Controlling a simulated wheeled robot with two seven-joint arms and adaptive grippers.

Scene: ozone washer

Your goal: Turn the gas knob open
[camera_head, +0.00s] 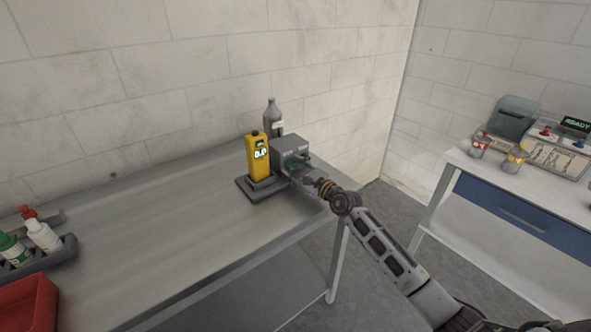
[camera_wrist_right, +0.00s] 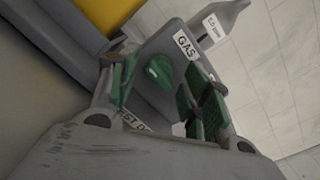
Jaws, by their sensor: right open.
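The green gas knob (camera_wrist_right: 159,71) is on the face of a grey box (camera_head: 290,150), beside a white label reading GAS (camera_wrist_right: 185,45). My right gripper (camera_wrist_right: 158,98) is open, with one green-padded finger on each side of the knob in the right wrist view. I cannot tell whether the fingers touch it. In the head view the right gripper (camera_head: 301,168) is at the front of the box, and the knob cannot be made out clearly there. My left gripper is not in view.
A yellow device (camera_head: 258,163) on a dark base (camera_head: 246,188) stands left of the box, and a grey bottle (camera_head: 271,117) stands behind. A red bin (camera_head: 28,303) and small bottles (camera_head: 43,236) are at the left. The table's middle (camera_head: 160,225) is clear.

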